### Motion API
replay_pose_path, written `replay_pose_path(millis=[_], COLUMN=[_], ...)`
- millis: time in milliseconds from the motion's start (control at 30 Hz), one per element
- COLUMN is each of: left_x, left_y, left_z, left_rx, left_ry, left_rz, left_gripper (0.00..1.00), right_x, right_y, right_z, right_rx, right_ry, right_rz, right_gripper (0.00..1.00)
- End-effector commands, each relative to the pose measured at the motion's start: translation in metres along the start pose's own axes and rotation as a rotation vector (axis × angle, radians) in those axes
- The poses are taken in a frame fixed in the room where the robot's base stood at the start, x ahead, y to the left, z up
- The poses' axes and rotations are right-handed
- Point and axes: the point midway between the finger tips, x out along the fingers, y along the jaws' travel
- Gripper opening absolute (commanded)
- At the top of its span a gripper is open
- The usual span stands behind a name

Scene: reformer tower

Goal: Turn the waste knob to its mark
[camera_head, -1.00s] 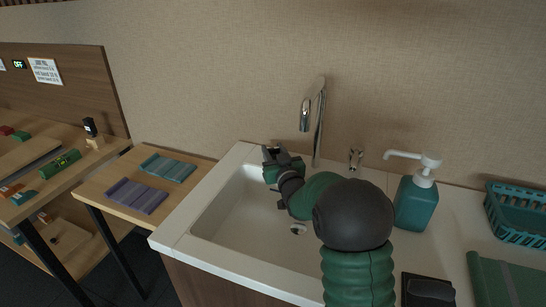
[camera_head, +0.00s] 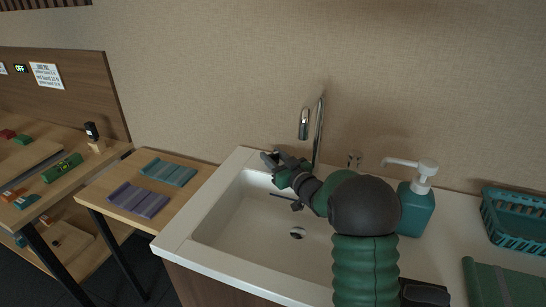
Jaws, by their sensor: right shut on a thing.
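My right gripper (camera_head: 272,160) is at the back left rim of the white sink (camera_head: 183,237), left of the tap. It is shut, with its dark fingers at the place of the waste knob. The knob itself is hidden by the fingers, and I cannot make out its mark. The round waste outlet (camera_head: 297,233) shows in the basin floor. My right arm reaches across the basin from the front right. My left gripper is out of view.
The chrome tap (camera_head: 318,135) rises close right of my gripper. A small chrome fitting (camera_head: 355,159) stands behind my arm. A teal soap dispenser (camera_head: 416,208) and teal basket (camera_head: 516,216) are to the right. A wooden side table (camera_head: 173,208) holds folded cloths.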

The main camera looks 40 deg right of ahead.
Motion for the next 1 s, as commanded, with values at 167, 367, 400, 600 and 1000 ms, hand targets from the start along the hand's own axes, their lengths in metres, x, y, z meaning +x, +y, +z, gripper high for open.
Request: replay_pose_path(millis=[167, 367, 400, 600, 1000], left_x=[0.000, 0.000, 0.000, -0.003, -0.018], left_y=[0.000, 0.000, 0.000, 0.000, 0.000], left_z=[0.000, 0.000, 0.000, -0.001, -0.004], left_rx=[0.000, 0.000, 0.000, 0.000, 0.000], left_ry=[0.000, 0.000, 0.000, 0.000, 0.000], left_rz=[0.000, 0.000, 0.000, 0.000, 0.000], left_gripper=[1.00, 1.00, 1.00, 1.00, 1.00], right_x=[0.000, 0.000, 0.000, -0.012, -0.105], right_y=[0.001, 0.000, 0.000, 0.001, 0.002], right_z=[-0.002, -0.001, -0.001, -0.002, -0.001], right_rx=[-0.001, -0.001, -0.001, -0.001, 0.000], right_ry=[0.004, 0.003, 0.003, 0.001, 0.001], right_rz=[0.001, 0.001, 0.001, 0.003, 0.004], right_gripper=[0.53, 0.56, 0.56, 0.56, 0.56])
